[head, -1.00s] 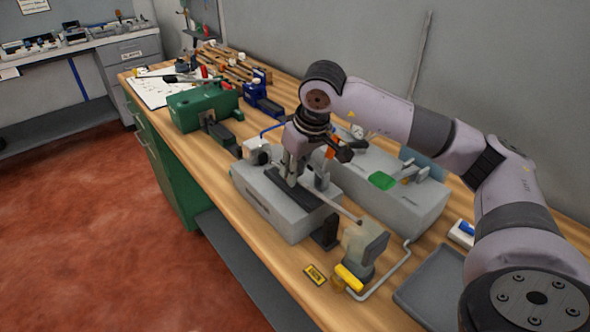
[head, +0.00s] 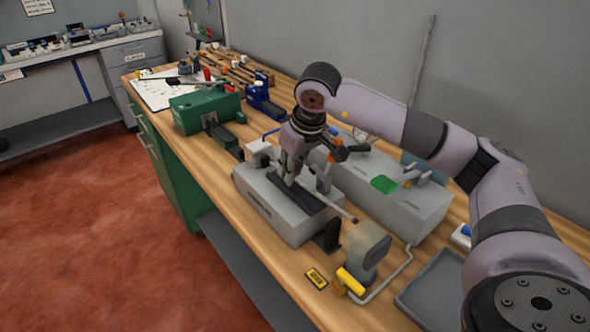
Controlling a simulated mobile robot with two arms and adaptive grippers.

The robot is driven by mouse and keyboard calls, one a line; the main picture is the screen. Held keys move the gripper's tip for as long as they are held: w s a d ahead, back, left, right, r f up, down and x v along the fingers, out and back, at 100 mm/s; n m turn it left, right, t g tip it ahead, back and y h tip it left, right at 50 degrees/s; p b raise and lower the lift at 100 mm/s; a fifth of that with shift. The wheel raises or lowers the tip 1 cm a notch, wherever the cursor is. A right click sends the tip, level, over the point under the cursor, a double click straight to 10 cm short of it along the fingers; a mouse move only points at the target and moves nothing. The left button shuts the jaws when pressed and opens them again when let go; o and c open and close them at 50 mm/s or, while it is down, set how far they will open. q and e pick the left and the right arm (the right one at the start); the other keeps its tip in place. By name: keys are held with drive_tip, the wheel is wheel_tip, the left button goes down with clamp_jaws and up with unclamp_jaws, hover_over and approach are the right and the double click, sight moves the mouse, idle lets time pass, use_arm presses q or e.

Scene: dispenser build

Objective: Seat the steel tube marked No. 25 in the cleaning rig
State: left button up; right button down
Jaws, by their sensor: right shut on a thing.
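My right gripper (head: 288,182) points down over the grey box-shaped rig (head: 262,205) in the middle of the bench. It is shut on the thin steel tube (head: 335,206), which lies lengthwise above the dark strip on the rig's top. The tube's free end points to the lower right, toward a cloudy block (head: 370,248) with a yellow handle, and looks just short of it. The gripper hides the tube's other end. Whether the tube touches the rig, and any number on it, cannot be made out. My left gripper is not in view.
A larger grey unit (head: 410,207) with a green patch stands behind the rig. A green machine (head: 200,108) and a blue device (head: 262,103) stand farther left. A bent pipe (head: 395,278), a yellow label (head: 316,278) and a grey tray (head: 432,285) are at the lower right.

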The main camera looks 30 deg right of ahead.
drive_tip(key=shift+w, duration=0.3)
drive_tip(key=shift+w, duration=0.35)
drive_tip(key=c, duration=1.4)
unclamp_jaws()
drive_tip(key=shift+o, duration=0.3)
drive_tip(key=shift+o, duration=1.2)
drive_tip(key=shift+r, duration=0.15)
drive_tip(key=shift+r+p, duration=2.4)
drive_tip(key=shift+r, duration=0.95)
